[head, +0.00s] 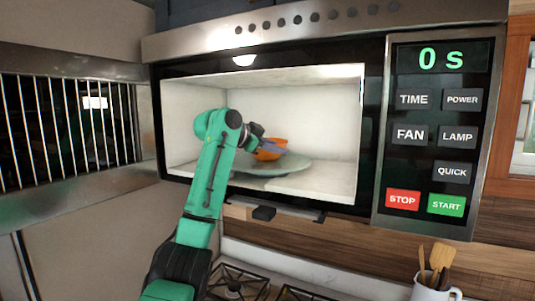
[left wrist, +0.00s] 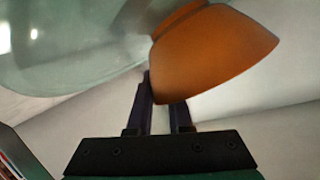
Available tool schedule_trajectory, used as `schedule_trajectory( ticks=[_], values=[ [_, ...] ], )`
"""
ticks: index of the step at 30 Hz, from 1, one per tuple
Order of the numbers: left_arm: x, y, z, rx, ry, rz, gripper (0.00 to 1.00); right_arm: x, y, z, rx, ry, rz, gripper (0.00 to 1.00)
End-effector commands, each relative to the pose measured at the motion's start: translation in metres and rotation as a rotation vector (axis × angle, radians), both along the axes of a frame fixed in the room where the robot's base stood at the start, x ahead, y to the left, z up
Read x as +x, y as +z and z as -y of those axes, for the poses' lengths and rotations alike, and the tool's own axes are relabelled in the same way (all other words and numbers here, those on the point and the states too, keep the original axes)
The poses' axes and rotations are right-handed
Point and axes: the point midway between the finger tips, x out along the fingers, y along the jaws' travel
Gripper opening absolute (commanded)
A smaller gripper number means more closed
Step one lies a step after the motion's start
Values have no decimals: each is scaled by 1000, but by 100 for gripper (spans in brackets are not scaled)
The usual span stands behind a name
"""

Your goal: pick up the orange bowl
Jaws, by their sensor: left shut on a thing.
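The orange bowl (head: 271,154) is inside the open microwave, over the round glass turntable (head: 290,168). It also shows in the left wrist view (left wrist: 215,52), large and at a slant, with the turntable (left wrist: 70,50) at the upper left. My left gripper (head: 262,146) reaches into the cavity and is shut on the bowl's wall. In the left wrist view its dark fingers (left wrist: 160,92) meet the bowl's near side, and the bowl hides part of one finger. I cannot tell whether the bowl touches the turntable. My right gripper is not in view.
The microwave's pale cavity walls (head: 330,110) surround my left gripper closely. The control panel (head: 430,130) is at the right and reads 0 s. Below are a stove grate (head: 238,283) and a white mug of utensils (head: 432,289). A barred rack (head: 70,120) is at the left.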

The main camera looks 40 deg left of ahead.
Motion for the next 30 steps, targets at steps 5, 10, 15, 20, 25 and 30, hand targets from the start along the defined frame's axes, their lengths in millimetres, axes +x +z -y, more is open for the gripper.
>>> schedule_trajectory(
  ticks=[5,10,15,20,25,30],
  values=[
    [1,-5,0,-3,-1,-14,0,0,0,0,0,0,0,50],
    [1,-5,0,-3,-1,-14,0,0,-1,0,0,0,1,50],
    [1,-6,0,-3,-1,-14,0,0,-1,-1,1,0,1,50],
    [1,-4,0,-2,-1,-12,0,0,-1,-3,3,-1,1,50],
    [0,-4,0,-2,-1,-11,0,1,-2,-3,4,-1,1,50],
    [-2,1,1,-2,-1,-9,0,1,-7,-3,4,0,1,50]
  ],
)
